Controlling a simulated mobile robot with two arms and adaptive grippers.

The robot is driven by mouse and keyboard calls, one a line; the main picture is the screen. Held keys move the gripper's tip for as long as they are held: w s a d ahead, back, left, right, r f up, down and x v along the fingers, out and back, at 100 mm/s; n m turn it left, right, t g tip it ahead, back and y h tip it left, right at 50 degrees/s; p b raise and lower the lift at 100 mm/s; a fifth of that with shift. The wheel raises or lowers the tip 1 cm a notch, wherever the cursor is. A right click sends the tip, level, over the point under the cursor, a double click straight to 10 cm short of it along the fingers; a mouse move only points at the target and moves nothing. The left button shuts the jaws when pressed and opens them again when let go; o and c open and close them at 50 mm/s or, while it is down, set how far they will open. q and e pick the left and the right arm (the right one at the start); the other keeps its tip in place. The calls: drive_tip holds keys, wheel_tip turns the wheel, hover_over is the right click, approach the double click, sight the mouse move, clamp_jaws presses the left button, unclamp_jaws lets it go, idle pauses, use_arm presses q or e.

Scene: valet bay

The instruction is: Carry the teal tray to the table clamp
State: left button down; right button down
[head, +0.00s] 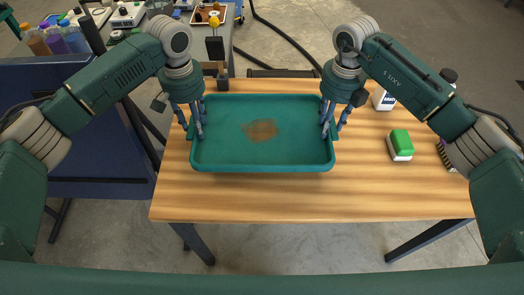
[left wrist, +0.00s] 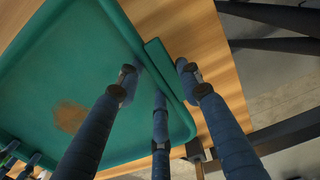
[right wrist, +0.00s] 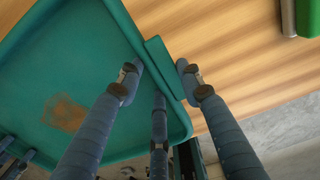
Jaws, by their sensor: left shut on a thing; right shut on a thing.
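The teal tray (head: 225,158) is over the wooden table, level, with a brown stain on its floor and nothing standing in it. I cannot tell whether it rests on the top or hangs just above it. My left gripper (head: 196,130) is shut on its left side handle, which shows between the fingers in the left wrist view (left wrist: 165,68). My right gripper (head: 328,130) is shut on its right side handle, also seen in the right wrist view (right wrist: 162,65). A small dark block (head: 223,79) stands at the table's back edge behind the tray; I cannot tell whether it is the clamp.
A green-and-white block (head: 400,146) and a white bottle (head: 383,99) stand on the table (head: 300,203) to the right. The table's front strip is clear. A blue panel (head: 80,140) is on the left. A cluttered bench stands behind.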

use_arm(q)
drive_tip(key=shift+a+f, duration=0.1)
drive_tip(key=shift+f, duration=0.3)
use_arm(e)
drive_tip(key=shift+d+f, duration=0.1)
drive_tip(key=shift+f, duration=0.3)
